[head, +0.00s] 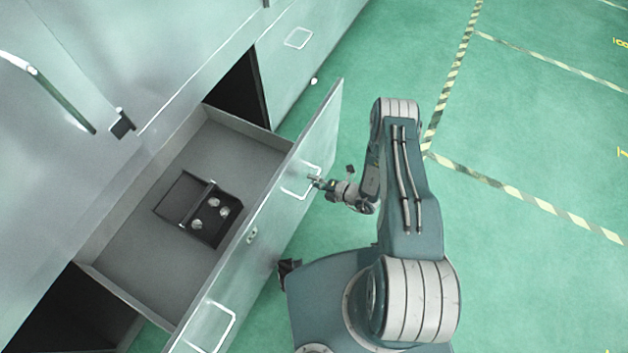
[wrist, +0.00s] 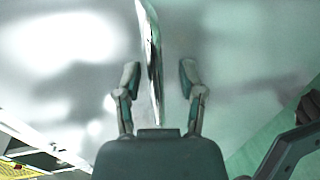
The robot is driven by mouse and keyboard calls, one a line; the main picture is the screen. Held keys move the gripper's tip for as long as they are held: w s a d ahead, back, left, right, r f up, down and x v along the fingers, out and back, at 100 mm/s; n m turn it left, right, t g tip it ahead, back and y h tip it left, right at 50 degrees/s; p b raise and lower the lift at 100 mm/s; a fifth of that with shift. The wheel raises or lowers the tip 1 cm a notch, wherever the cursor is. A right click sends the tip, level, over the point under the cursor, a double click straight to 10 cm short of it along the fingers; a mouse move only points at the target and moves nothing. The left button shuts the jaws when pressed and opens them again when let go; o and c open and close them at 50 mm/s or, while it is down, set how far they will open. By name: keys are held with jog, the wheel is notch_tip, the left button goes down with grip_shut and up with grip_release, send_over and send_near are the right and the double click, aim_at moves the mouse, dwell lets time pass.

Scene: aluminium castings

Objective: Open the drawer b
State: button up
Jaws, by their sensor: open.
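The drawer (head: 265,225) is pulled well out of the grey cabinet, and its inside shows. Its front has two pale wire handles, a right one (head: 297,168) and a left one (head: 232,322). My gripper (head: 314,181) is at the right handle, in front of the drawer face. In the wrist view my gripper (wrist: 159,78) is open, with one finger on each side of the shiny handle bar (wrist: 153,50). Gaps show between the bar and both fingers. I cannot read any letter on the drawer.
A black tray (head: 172,203) with a few round metal parts lies in the drawer. Dark openings show at both sides of the drawer. Another handle (head: 298,38) is on the cabinet's far front. Green floor (head: 540,130) with striped tape is clear at right.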

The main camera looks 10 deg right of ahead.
jog(key=v, duration=1.2)
jog(key=shift+f, duration=0.1)
